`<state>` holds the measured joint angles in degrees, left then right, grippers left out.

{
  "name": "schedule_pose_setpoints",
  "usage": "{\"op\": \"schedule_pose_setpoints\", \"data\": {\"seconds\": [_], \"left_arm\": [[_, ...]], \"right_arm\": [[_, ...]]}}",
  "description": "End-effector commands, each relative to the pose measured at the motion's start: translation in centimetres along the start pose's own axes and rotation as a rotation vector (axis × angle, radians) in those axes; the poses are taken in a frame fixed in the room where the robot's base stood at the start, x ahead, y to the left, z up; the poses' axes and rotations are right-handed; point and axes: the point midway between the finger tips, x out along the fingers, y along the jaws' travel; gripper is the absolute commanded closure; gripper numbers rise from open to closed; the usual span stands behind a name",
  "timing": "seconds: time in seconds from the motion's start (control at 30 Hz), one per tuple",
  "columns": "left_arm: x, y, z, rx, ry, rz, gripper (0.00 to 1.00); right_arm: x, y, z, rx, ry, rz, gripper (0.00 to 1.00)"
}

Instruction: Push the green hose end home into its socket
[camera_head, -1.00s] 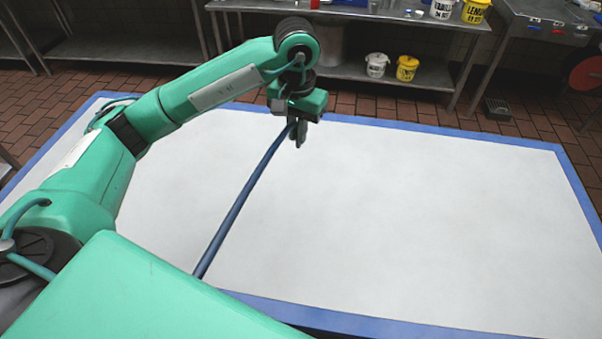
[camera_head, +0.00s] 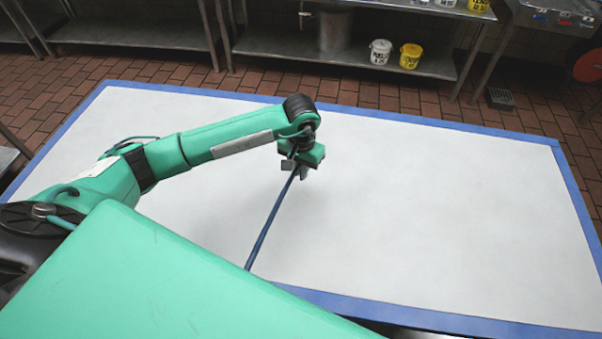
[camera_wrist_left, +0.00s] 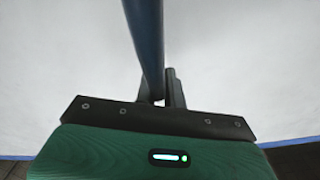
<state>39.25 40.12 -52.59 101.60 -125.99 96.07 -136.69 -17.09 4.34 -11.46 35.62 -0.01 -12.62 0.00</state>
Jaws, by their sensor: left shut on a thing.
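A dark blue hose (camera_head: 265,232) runs from the near edge of the table, by my green body, up to my left gripper (camera_head: 302,174). In the left wrist view the hose (camera_wrist_left: 143,38) comes down from the top edge to the fingers of my left gripper (camera_wrist_left: 165,90). The gripper is shut on the hose, above the white tabletop. The hose's end at the fingers is small and partly hidden. No green hose end and no socket can be made out. My right gripper is not in view.
The white table (camera_head: 430,220) with a blue border (camera_head: 430,124) is otherwise bare, with wide free room on the right. Beyond it, a steel shelf (camera_head: 340,60) holds a white bucket (camera_head: 380,51) and a yellow bucket (camera_head: 410,56). A floor drain (camera_head: 499,98) lies at the back right.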

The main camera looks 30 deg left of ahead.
Motion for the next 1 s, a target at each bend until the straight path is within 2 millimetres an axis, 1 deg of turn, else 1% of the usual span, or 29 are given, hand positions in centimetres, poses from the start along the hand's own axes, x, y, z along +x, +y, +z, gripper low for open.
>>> {"op": "schedule_pose_setpoints", "data": {"seconds": [0.1,0.23,0.47,0.63,0.67,0.73,0.77,1.0], "left_arm": [[1.4,0.1,0.1,-0.001,-0.005,0.001,1.00],[3.1,0.0,0.1,0.000,-0.003,0.001,1.00],[3.4,0.0,0.1,0.000,-0.001,0.000,1.00],[3.8,0.0,0.0,0.001,0.000,0.000,1.00],[3.6,0.0,0.0,0.001,0.000,0.000,0.84],[3.6,0.0,0.0,0.001,-0.001,0.000,0.70],[3.6,0.0,0.0,0.001,-0.001,0.000,0.68],[3.5,0.0,0.0,0.000,-0.001,0.000,0.68]], "right_arm": [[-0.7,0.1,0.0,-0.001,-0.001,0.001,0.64],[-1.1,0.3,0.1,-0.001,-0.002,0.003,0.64],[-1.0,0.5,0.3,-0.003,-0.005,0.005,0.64],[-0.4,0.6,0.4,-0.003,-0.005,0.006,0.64],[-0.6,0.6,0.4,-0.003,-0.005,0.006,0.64],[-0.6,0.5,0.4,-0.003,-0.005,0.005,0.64],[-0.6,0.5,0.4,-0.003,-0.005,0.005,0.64],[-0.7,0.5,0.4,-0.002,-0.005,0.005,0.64]]}}
